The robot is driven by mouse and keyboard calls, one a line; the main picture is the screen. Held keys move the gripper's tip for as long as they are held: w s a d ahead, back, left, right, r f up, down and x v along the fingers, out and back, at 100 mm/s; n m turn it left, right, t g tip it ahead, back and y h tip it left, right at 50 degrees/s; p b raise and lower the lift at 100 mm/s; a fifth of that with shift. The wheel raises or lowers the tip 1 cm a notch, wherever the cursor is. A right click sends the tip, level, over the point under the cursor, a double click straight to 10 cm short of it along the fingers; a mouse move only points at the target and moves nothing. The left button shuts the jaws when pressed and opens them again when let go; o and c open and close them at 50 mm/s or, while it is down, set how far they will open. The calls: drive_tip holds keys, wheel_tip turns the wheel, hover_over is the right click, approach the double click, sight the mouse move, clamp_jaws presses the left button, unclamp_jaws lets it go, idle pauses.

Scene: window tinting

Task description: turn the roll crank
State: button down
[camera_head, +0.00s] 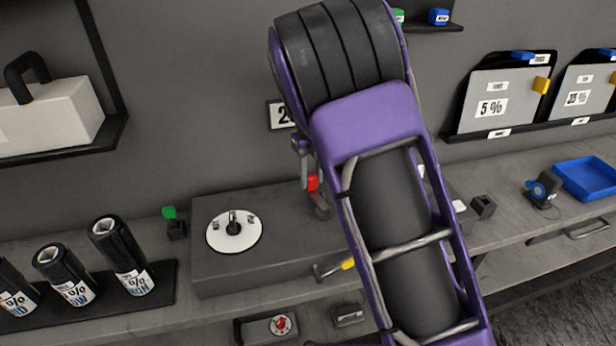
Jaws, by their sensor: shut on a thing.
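My purple and black arm (370,130) crosses the middle of the view and hides much of what is behind it. My gripper is not visible; it seems to be behind the arm. A dark grey box unit (238,270) stands on the bench, with a white round dial (234,232) bearing a small black knob on its top. A small red part (313,183) shows at the arm's left edge above the box. A short bar with a yellow piece (348,264) sticks out lower down. I cannot tell which part is the roll crank.
Black rolls (120,255) with percent labels stand in a rack at the left. A red-dialled block (268,328) sits at the front. A blue tray (590,178) is at the right. A white case (50,120) rests on a shelf.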

drive_tip(key=shift+w+d, duration=0.1)
drive_tip(key=shift+d, duration=0.05)
idle(0.4)
drive_tip(key=c, duration=0.5)
unclamp_jaws()
wheel_tip(320, 180, up, 17)
drive_tip(key=shift+r, duration=0.2)
idle(0.7)
